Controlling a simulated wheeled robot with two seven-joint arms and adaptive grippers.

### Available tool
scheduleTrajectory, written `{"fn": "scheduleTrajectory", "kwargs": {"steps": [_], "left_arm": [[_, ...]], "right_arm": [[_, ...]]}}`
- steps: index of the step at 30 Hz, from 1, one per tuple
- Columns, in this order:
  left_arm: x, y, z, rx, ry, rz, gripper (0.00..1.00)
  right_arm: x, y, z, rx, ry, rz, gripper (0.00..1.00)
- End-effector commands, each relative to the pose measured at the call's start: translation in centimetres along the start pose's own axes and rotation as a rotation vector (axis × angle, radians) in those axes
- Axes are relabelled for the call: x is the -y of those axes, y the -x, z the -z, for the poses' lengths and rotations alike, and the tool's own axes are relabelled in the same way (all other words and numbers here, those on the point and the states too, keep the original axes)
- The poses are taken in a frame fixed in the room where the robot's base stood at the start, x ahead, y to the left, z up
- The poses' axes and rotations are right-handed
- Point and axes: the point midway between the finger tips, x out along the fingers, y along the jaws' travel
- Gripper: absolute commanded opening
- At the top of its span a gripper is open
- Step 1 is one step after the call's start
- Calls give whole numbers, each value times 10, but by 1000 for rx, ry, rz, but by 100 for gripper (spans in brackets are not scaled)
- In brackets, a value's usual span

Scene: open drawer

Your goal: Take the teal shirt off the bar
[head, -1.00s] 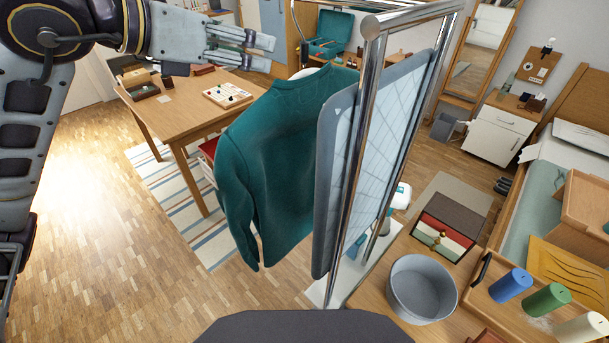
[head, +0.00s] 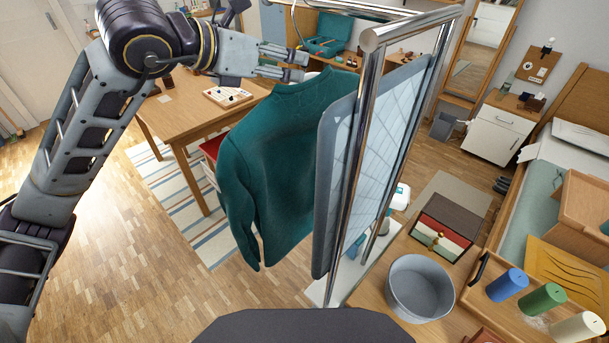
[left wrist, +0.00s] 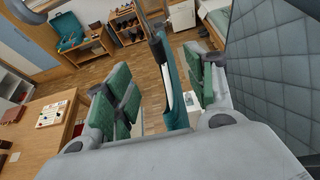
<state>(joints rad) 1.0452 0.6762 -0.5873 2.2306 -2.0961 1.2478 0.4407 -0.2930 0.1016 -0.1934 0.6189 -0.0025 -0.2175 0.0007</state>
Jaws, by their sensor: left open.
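The teal shirt (head: 285,150) hangs from the chrome bar (head: 415,22) in the head view, its shoulders up and sleeve down. Part of a hanger (head: 294,22) shows above its collar. My left gripper (head: 304,66) is open just above and behind the shirt's collar and shoulder. In the left wrist view, the open fingers (left wrist: 162,85) stand on either side of a narrow teal strip of the shirt (left wrist: 176,105), seen nearly edge-on; I cannot tell whether they touch it. My right gripper is not in view.
A grey-blue quilted panel (head: 338,190) hangs close to the shirt's right, beside the rack's chrome post (head: 362,130). A wooden table (head: 180,112) with a game board stands behind left. A grey bowl (head: 421,288) and colored cylinders (head: 507,284) are at the front right.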

Motion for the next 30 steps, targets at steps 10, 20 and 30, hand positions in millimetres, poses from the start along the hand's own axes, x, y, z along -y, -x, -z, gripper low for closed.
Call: {"fn": "scheduleTrajectory", "kwargs": {"steps": [10, 20, 30], "left_arm": [[0, -10, 1, 0, -1, -1, 55], [1, -17, 1, -1, 0, 1, 55], [3, -50, 2, -1, 1, 2, 55]], "right_arm": [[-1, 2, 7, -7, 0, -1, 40], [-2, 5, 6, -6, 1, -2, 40], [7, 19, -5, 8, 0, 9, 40]]}}
